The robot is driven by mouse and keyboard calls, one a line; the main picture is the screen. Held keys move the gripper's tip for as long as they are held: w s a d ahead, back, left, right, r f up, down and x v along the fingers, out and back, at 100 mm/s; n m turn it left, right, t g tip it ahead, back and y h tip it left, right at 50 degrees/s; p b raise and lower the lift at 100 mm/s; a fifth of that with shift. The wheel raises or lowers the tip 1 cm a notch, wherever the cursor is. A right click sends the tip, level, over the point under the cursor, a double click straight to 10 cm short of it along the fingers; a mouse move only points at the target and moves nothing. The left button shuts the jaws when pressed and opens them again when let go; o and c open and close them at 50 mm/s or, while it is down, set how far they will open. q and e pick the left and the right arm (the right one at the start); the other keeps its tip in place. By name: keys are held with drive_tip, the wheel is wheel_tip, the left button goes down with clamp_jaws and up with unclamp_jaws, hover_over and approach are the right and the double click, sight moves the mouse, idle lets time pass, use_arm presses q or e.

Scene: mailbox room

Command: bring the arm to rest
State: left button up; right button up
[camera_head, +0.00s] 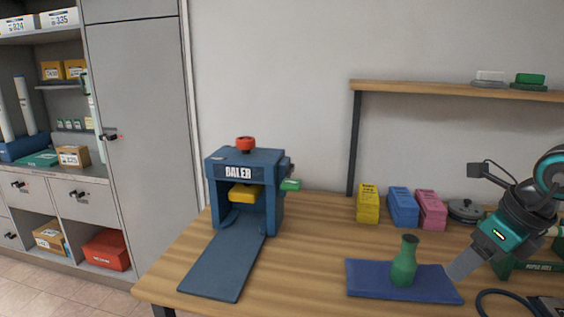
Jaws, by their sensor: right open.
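My right arm comes in from the right, and my right gripper (462,266) points down and to the left over the table's right part. Its grey tip is close to the right end of a blue mat (362,281). A green bottle-shaped object (404,262) stands upright on the mat, to the left of the gripper and apart from it. The gripper is open and nothing shows between its fingers. My left gripper is not in view.
A blue baler (246,172) with a red knob stands on the wooden table (300,250). Yellow (368,204), blue (403,207) and pink (432,210) packs stand behind the mat, under a shelf (440,89). A cabinet (140,110) is at left. Table between baler and mat is clear.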

drive_tip(key=s+a+f+m+t+y, duration=0.2)
drive_tip(key=a+m+y, duration=0.3)
drive_tip(key=a+y, duration=0.45)
drive_tip(key=s+a+f+m+t+y, duration=0.15)
drive_tip(key=a+m+y, duration=0.35)
drive_tip(key=a, duration=0.7)
drive_tip(key=d+f+m+t+h, duration=0.6)
drive_tip(key=f+m+t+h, duration=0.35)
drive_tip(key=m, duration=0.95)
drive_tip(key=s+f+m+g+h, duration=0.2)
drive_tip(key=s+f+m, duration=0.3)
drive_tip(key=f, duration=0.4)
drive_tip(key=s+d+f+m+g+h, duration=0.1)
drive_tip(key=s+f+m+g+h, duration=0.2)
drive_tip(key=f, duration=0.6)
drive_tip(key=s+m+g, duration=0.1)
drive_tip(key=s+m, duration=0.1)
drive_tip(key=s, duration=0.1)
drive_tip(key=shift+s+d+f+m, duration=0.2)
drive_tip(key=shift+s+f+m, duration=0.1)
drive_tip(key=shift+s+f, duration=0.05)
